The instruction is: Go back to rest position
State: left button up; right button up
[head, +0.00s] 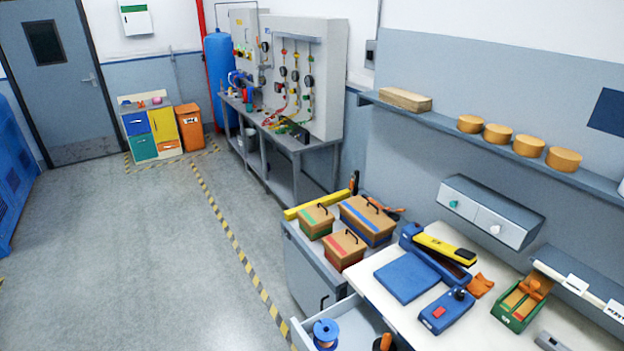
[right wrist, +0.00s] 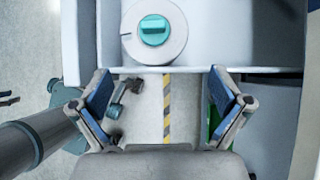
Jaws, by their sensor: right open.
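My right gripper (right wrist: 160,85) shows in the right wrist view. Its two fingers with blue pads stand wide apart, and nothing is between the pads. Striped yellow-black floor tape (right wrist: 167,105) shows beyond the gap, well below the fingers. A round pale disc with a teal knob (right wrist: 155,30) shows just past the fingertips; I cannot tell whether it touches them. Neither gripper shows in the head view, and my left gripper is in no view.
A white workbench (head: 375,292) with blue tools stands at the right. A drawer (head: 354,318) beside it is open, holding a blue spool (head: 326,333). Brown boxes (head: 343,250) sit on a cabinet. A shelf (head: 480,139) runs along the wall. The floor (head: 150,250) at left is clear.

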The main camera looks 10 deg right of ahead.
jog(key=s+a+r+m, duration=0.1)
jog(key=a+r+m, duration=0.2)
jog(key=a+m, duration=0.7)
jog(key=s+a+r+m, duration=0.1)
jog(key=a+r+m, duration=0.2)
jog(key=a+m, duration=0.7)
jog(key=s+d+m+g+h, duration=0.3)
jog(key=s+d+m, duration=0.7)
jog(key=m, duration=0.9)
jog(key=s+a+f+g+b, duration=0.1)
jog(key=s+f, duration=0.2)
jog(key=f, duration=2.6)
jog(key=s+d+f+g+b, duration=0.1)
jog(key=s+d+f, duration=0.2)
jog(key=s+f, duration=1.2)
jog(key=shift+s+f+n+g, duration=0.3)
jog(key=shift+s, duration=0.7)
